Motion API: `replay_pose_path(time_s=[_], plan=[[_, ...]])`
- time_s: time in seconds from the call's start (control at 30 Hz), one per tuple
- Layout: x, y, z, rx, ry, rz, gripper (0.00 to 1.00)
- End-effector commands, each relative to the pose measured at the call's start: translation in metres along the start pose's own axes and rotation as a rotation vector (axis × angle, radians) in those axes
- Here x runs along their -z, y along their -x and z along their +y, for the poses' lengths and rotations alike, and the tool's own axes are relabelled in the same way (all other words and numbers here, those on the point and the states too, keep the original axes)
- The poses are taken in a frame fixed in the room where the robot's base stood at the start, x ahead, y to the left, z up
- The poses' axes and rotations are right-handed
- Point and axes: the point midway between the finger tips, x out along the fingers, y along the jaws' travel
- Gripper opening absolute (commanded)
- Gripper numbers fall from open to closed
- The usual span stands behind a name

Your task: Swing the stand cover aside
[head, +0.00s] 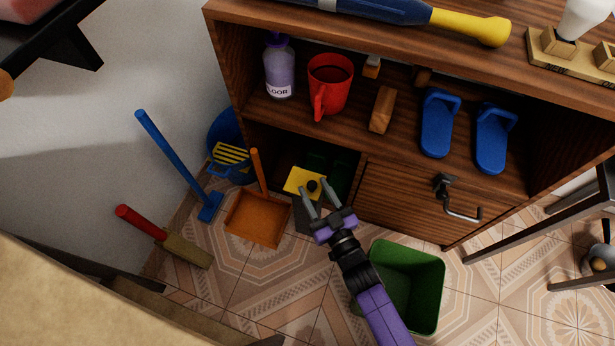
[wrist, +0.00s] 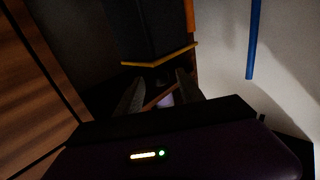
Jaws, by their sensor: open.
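A yellow square plate (head: 297,177) with a round black knob (head: 312,186) lies on top of a dark grey box (head: 303,218) in front of the cabinet's low left opening; it looks like the stand cover. In the wrist view the plate shows as a thin yellow edge (wrist: 178,57) against the dark box side (wrist: 150,30). My gripper (head: 316,188) is open, its fingertips close to the knob. In the wrist view the fingers (wrist: 158,78) are apart with dark space between them. I cannot tell whether they touch the knob.
An orange dustpan (head: 256,218) stands close on the left, a green bin (head: 425,275) on the right by my arm. A blue-handled tool (head: 172,152) leans at the wall. Tiled floor in front is partly free.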

Motion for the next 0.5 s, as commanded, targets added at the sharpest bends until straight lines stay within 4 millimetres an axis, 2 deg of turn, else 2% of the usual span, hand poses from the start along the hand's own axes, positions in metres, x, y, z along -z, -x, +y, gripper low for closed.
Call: replay_pose_path(time_s=[0.03, 0.2, 0.33, 0.5], plan=[[-0.001, -0.01, 0.0, 0.001, 0.001, 0.004, 0.45], [-0.001, -0.035, 0.0, 0.0, -0.001, 0.002, 0.45], [-0.001, -0.046, 0.0, 0.0, 0.001, 0.001, 0.45], [-0.001, -0.052, 0.0, 0.0, 0.0, -0.001, 0.45]])
